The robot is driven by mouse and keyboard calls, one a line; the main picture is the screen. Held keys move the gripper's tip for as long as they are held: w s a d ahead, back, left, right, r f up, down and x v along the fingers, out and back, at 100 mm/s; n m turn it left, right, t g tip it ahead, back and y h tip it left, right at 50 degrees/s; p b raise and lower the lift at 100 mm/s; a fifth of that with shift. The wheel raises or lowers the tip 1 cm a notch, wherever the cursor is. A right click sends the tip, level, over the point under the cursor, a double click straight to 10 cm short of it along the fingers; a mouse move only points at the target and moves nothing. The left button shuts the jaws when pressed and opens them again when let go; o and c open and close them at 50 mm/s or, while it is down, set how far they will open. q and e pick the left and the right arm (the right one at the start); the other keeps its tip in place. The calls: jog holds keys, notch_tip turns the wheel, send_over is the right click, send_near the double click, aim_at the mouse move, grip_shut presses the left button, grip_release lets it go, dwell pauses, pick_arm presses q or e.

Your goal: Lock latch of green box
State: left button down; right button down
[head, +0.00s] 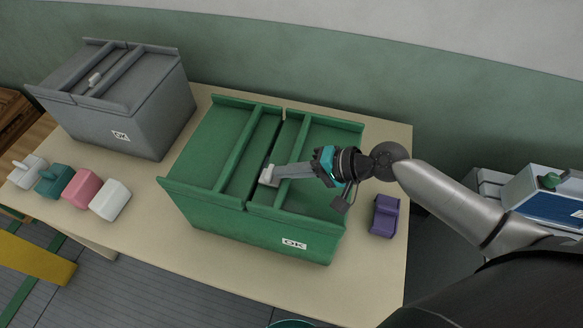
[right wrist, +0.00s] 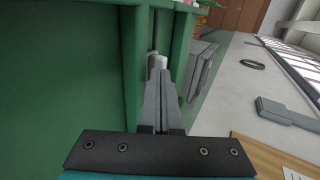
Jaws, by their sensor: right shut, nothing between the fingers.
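The green box (head: 212,160) stands on the table with its two lid flaps folded down over the top and a narrow gap between them. Its white latch (head: 265,175) sits at the middle of the top, and part of it shows past the fingertips in the right wrist view (right wrist: 160,62). My right gripper (head: 275,176) is shut, its fingertips at the latch with nothing held between them. In the right wrist view the closed fingers (right wrist: 162,85) point at the latch, between green ridges. Whether they touch it is unclear. My left gripper is out of view.
A grey box (head: 140,130) stands at the back left. White, teal and pink blocks (head: 82,188) line the table's left front. A purple block (head: 384,215) lies right of the green box. The table (head: 290,292) is bare in front of the box.

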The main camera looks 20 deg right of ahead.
aim_at(271, 167)
jog(key=w+a, duration=0.1)
jog(key=w+a+p, duration=0.1)
jog(key=a, duration=0.1)
jog(key=shift+w+a, duration=0.15)
jog(key=shift+a, duration=0.05)
jog(key=shift+d, duration=0.1)
dwell(0.5)
jog(key=shift+d+r, duration=0.1)
jog(key=shift+d, duration=0.1)
jog(key=b+v, duration=0.1)
jog(key=v, duration=1.3)
jog(key=shift+s+d+r, duration=0.2)
jog(key=shift+s+r, duration=0.05)
jog(key=shift+s, duration=0.05)
